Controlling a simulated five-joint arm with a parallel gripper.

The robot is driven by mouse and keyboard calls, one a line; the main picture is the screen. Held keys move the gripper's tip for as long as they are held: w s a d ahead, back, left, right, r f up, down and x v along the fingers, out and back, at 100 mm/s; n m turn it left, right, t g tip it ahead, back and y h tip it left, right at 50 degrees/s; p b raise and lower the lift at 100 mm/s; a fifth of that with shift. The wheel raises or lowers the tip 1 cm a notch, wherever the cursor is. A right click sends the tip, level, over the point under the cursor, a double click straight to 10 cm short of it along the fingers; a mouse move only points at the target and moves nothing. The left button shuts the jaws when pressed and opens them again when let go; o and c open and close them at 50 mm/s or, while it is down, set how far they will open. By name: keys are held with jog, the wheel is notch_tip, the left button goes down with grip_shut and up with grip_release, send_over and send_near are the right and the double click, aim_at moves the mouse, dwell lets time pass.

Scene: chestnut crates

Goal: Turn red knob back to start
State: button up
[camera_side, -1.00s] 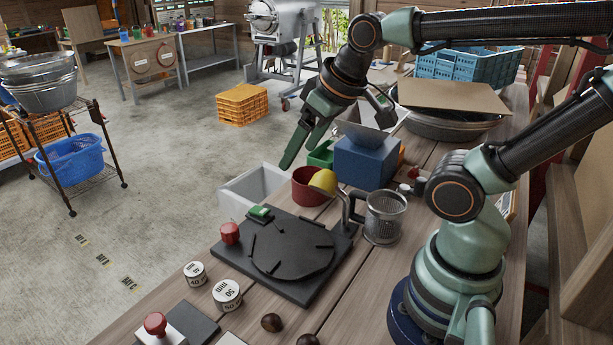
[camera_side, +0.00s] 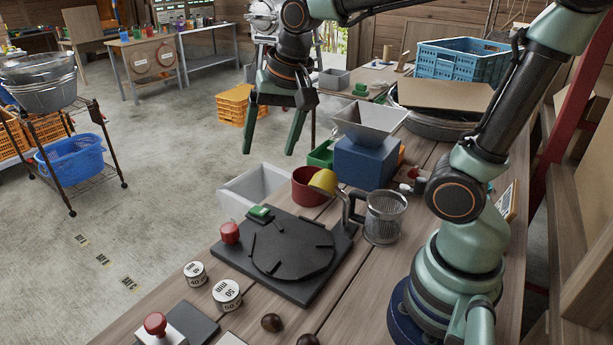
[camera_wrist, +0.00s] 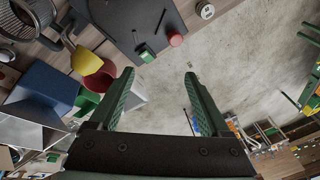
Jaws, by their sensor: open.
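A red round knob (camera_side: 230,233) stands at the left corner of a dark plate with a round disc (camera_side: 322,283); it also shows in the wrist view (camera_wrist: 175,39). A second red knob (camera_side: 155,323) sits on a small white block at the front left. A small red part (camera_side: 413,173) shows beside the blue box; its shape is too small to tell. My gripper (camera_side: 268,152) is open and empty, high above and beyond the plate, pointing down.
A blue box (camera_side: 365,160) with a grey hopper (camera_side: 370,117), a red pot (camera_side: 308,187) with a yellow scoop (camera_side: 323,181), a mesh jug (camera_side: 384,217) and a white bin (camera_side: 252,186) crowd the bench behind the plate. Two labelled cylinders (camera_side: 227,293) stand at its front left.

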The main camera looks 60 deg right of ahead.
jog(key=w+a+f+m+g, duration=0.2)
jog(key=w+f+m, duration=0.1)
jog(key=w+m, duration=0.3)
jog(key=m+g, duration=0.2)
jog(key=m, duration=0.7)
send_over(229, 227)
notch_tip(229, 227, down, 6)
notch_tip(229, 227, down, 12)
jog(key=shift+r, duration=0.15)
grip_shut()
